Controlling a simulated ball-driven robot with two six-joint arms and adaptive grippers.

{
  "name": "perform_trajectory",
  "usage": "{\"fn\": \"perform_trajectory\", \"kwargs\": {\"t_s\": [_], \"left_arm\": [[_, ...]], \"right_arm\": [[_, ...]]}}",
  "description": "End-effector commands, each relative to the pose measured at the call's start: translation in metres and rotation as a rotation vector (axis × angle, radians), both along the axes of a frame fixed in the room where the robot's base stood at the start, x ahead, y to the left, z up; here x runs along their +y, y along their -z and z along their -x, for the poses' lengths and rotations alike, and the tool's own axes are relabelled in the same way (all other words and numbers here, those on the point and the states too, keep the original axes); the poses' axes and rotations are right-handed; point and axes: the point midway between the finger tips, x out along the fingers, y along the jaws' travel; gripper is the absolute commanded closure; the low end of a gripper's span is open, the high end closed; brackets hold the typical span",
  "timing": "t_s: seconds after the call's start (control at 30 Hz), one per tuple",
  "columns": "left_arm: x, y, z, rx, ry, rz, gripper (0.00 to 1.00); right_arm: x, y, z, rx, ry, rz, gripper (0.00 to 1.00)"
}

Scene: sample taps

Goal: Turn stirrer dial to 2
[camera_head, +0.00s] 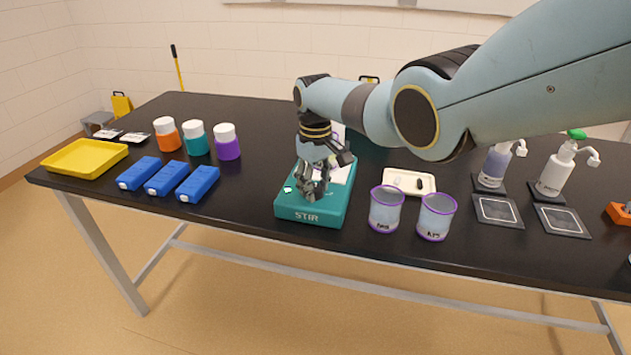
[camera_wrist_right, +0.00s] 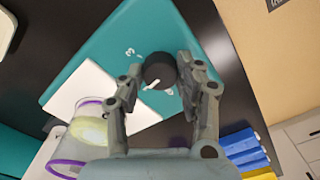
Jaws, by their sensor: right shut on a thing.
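The teal stirrer (camera_head: 310,213), marked STIR on its front, stands near the front edge of the black table. My right gripper (camera_head: 314,190) points down over its front part. In the right wrist view, the dark round dial (camera_wrist_right: 160,68) with a white pointer line sits between the two fingers of the right gripper (camera_wrist_right: 163,82), which are shut on it. The pointer slants toward the lower left of that picture. A white 3 shows beside the dial; the other marks are too small or covered to read. My left gripper is out of view.
Two purple-rimmed cups (camera_head: 386,210) (camera_head: 436,218) stand right of the stirrer. Blue boxes (camera_head: 167,178), capped jars (camera_head: 196,139) and a yellow tray (camera_head: 85,158) are left. Pump bottles (camera_head: 495,166) (camera_head: 556,174) are right.

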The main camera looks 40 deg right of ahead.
Motion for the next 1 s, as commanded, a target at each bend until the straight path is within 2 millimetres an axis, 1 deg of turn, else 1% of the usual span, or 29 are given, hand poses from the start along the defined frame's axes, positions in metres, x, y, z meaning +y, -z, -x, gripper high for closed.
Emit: {"fn": "perform_trajectory", "kwargs": {"t_s": [0.2, 0.5, 0.73, 1.0], "left_arm": [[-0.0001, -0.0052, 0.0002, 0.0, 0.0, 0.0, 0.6], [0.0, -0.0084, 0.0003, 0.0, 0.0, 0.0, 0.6], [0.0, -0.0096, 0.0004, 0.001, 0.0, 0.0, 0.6], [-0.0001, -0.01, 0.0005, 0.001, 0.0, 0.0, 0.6]], "right_arm": [[0.0004, -0.0008, -0.0001, 0.0, 0.198, 0.0, 0.97], [0.0006, -0.0004, -0.0001, 0.0, 0.413, -0.001, 0.97], [0.0006, -0.0001, -0.0003, 0.0, 0.508, -0.001, 0.97], [0.0007, 0.0, -0.0003, -0.001, 0.546, -0.001, 0.97]]}}
